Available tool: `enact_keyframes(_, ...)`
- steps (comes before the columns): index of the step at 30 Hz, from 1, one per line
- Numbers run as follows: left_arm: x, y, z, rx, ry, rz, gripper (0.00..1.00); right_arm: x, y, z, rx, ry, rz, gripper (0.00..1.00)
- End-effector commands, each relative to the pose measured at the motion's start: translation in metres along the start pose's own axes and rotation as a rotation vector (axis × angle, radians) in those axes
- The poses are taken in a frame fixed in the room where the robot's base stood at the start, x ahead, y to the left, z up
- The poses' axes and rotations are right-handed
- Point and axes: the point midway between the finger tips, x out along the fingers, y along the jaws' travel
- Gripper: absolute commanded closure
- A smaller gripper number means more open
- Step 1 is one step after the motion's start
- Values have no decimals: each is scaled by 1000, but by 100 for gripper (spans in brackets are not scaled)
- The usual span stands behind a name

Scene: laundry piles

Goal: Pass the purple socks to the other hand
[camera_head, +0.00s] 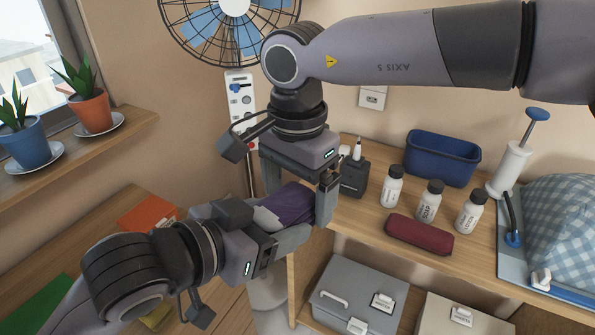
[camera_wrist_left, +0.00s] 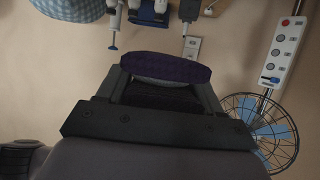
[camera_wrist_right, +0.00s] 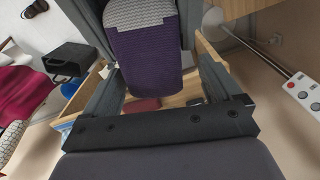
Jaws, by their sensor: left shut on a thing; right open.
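The purple socks (camera_head: 290,203) are a rolled bundle with a pale grey-white patterned part. My left gripper (camera_head: 284,219) is shut on them and holds them up in the air. In the left wrist view the socks (camera_wrist_left: 165,68) lie between its two fingers. My right gripper (camera_head: 300,192) is above, pointing down, open, with its fingers on either side of the socks. In the right wrist view the socks' purple end (camera_wrist_right: 148,60) sits between the spread fingers, with a gap visible at each side. The far parts of the socks are hidden by the fingers.
A wooden counter (camera_head: 385,215) on the right carries a blue bin (camera_head: 442,158), several white bottles (camera_head: 430,201) and a maroon case (camera_head: 419,234). Grey boxes (camera_head: 360,298) stand below. A fan (camera_head: 228,25) is behind, and potted plants (camera_head: 88,95) stand on the left sill.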

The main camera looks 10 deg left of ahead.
Motion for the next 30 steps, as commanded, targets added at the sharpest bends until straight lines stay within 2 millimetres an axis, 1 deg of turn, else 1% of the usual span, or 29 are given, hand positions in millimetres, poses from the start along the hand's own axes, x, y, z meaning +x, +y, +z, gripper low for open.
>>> enact_keyframes(9,0,0,0,0,1,0,64,3,0,0,0,0,-1,8)
enact_keyframes(11,0,0,0,0,1,0,64,3,0,0,0,0,-1,28)
enact_keyframes(12,0,0,0,0,1,0,64,2,0,0,0,0,0,41)
enact_keyframes(14,0,1,0,0,1,2,64,2,0,0,0,0,-2,61)
enact_keyframes(15,0,1,0,0,1,3,64,2,-1,0,0,0,-3,64)
enact_keyframes(16,0,1,0,0,1,4,64,2,-1,0,0,0,-3,64)
enact_keyframes(17,0,2,0,0,1,5,31,2,-1,0,0,-1,-4,64)
enact_keyframes(18,0,2,0,0,1,6,18,2,-1,0,0,-1,-5,64)
enact_keyframes(19,0,2,0,0,1,6,8,2,-1,0,0,-1,-5,64)
enact_keyframes(20,0,2,0,0,1,5,5,2,-1,0,0,-1,-5,64)
enact_keyframes(30,0,0,2,-16,5,5,5,2,0,0,0,0,-2,64)
